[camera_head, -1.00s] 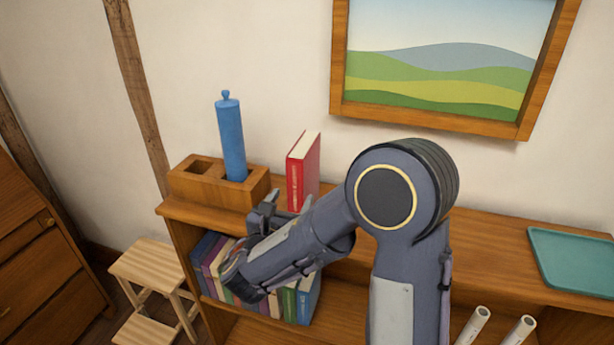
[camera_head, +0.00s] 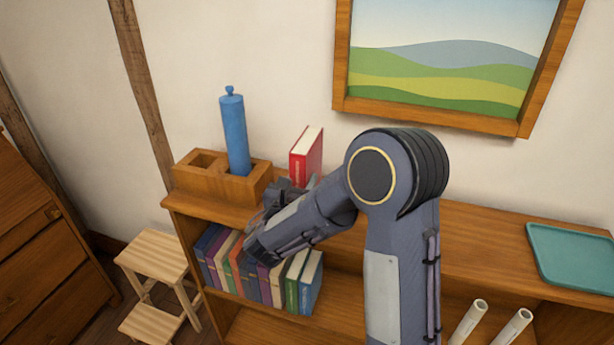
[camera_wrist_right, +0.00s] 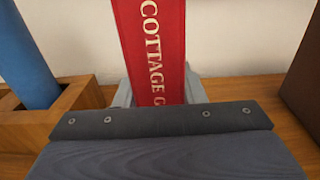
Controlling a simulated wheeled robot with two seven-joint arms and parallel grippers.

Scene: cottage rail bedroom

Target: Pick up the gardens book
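The gardens book is a red book (camera_head: 307,157) standing upright on the shelf top in the head view. In the right wrist view its red spine (camera_wrist_right: 152,45) reads "COTTAGE G", with the rest hidden behind my gripper's body. My right gripper (camera_head: 291,190) is at the lower part of the book. Its grey fingers (camera_wrist_right: 160,92) are open, one on each side of the spine. Whether they touch the covers is not clear. My left gripper is not in view.
A wooden holder (camera_head: 192,182) with a blue cylinder (camera_head: 235,135) stands left of the book. Several books (camera_head: 220,262) fill the shelf below my right forearm. A teal tray (camera_head: 570,255) lies at the right. A framed picture (camera_head: 440,85) hangs above; a stool (camera_head: 152,257) stands left.

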